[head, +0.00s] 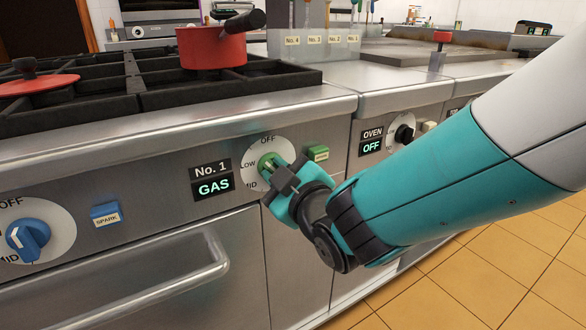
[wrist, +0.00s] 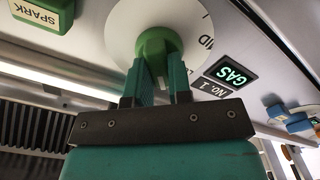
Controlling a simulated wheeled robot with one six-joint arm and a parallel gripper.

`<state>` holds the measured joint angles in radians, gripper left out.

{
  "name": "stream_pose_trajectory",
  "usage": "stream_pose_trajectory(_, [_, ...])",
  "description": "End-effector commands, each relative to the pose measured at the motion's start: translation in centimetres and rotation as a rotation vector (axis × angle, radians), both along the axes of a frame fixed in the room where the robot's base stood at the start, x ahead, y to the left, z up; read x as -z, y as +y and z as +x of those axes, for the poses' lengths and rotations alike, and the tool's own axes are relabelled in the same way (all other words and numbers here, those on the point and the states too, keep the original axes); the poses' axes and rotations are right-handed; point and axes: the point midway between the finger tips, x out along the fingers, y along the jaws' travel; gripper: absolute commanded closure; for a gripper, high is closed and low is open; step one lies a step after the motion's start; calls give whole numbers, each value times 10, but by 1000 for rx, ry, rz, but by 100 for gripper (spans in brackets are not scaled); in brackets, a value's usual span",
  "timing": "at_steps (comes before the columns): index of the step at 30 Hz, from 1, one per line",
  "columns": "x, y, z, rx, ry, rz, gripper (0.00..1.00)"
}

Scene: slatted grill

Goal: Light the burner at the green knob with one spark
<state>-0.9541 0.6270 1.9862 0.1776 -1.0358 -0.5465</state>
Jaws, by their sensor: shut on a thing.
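The green knob (head: 267,164) sits on a white dial marked OFF, LOW and MID on the stove's front panel. My gripper (head: 278,175) is shut on the green knob; in the wrist view the two fingers (wrist: 157,82) hold it from both sides. The knob's pointer is mostly hidden by the fingers. The green spark button (head: 318,153) is to the right of the dial and apart from my gripper; it also shows in the wrist view (wrist: 42,12). The display (head: 213,187) under the No. 1 label reads GAS. No flame shows in either view.
A blue knob (head: 28,240) and a blue spark button (head: 106,214) are at the left. A red pot (head: 211,48) and a red lid (head: 38,84) stand on the black grates. The oven display (head: 371,147) reads OFF. An oven handle (head: 150,295) sticks out below.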

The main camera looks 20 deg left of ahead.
Motion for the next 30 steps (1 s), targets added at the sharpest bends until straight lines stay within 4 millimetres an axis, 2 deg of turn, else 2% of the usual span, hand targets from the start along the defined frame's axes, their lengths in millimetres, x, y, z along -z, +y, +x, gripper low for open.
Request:
stream_pose_trajectory(1, [1, 1, -1, -3, 2, 0, 79])
stream_pose_trajectory(4, [1, 0, -1, -2, 2, 0, 56])
stream_pose_trajectory(16, [0, -7, -6, 0, 3, 1, 55])
stream_pose_trajectory(20, [0, -24, -21, -2, 3, -1, 55])
stream_pose_trajectory(30, [7, -90, -79, -6, 0, 2, 55])
